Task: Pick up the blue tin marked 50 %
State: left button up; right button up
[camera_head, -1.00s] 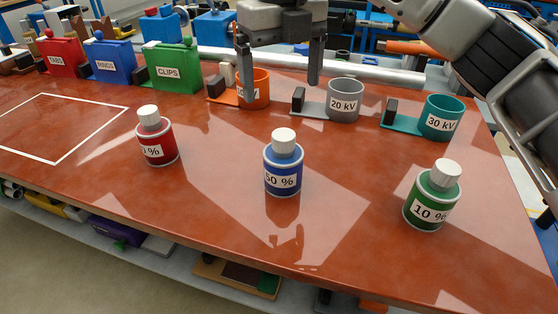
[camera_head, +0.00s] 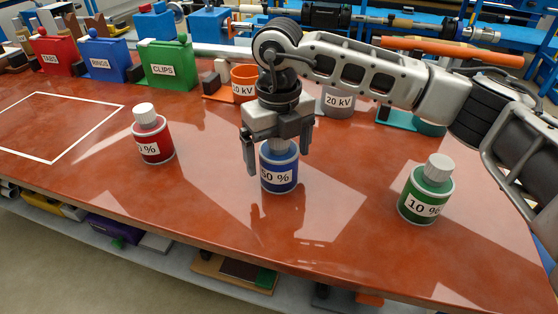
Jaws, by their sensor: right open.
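The blue tin marked 50 % (camera_head: 279,172) stands upright on the red-brown table, in the middle of the head view. My right gripper (camera_head: 278,160) points down over it, with one finger on each side of the tin's upper part. The gripper is open, and its palm hides most of the tin's cap. I cannot tell whether a finger touches the tin. My left gripper is not in view.
A red tin (camera_head: 153,136) stands to the left and a green tin marked 10 % (camera_head: 426,190) to the right. Behind are an orange cup (camera_head: 244,78), a grey 20 kV cup (camera_head: 338,101) and a teal cup, partly hidden by my arm. The table front is clear.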

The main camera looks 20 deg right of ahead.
jog(key=shift+f, duration=0.35)
jog(key=c, duration=1.1)
jog(key=shift+c, duration=0.2)
jog(key=shift+r, duration=0.15)
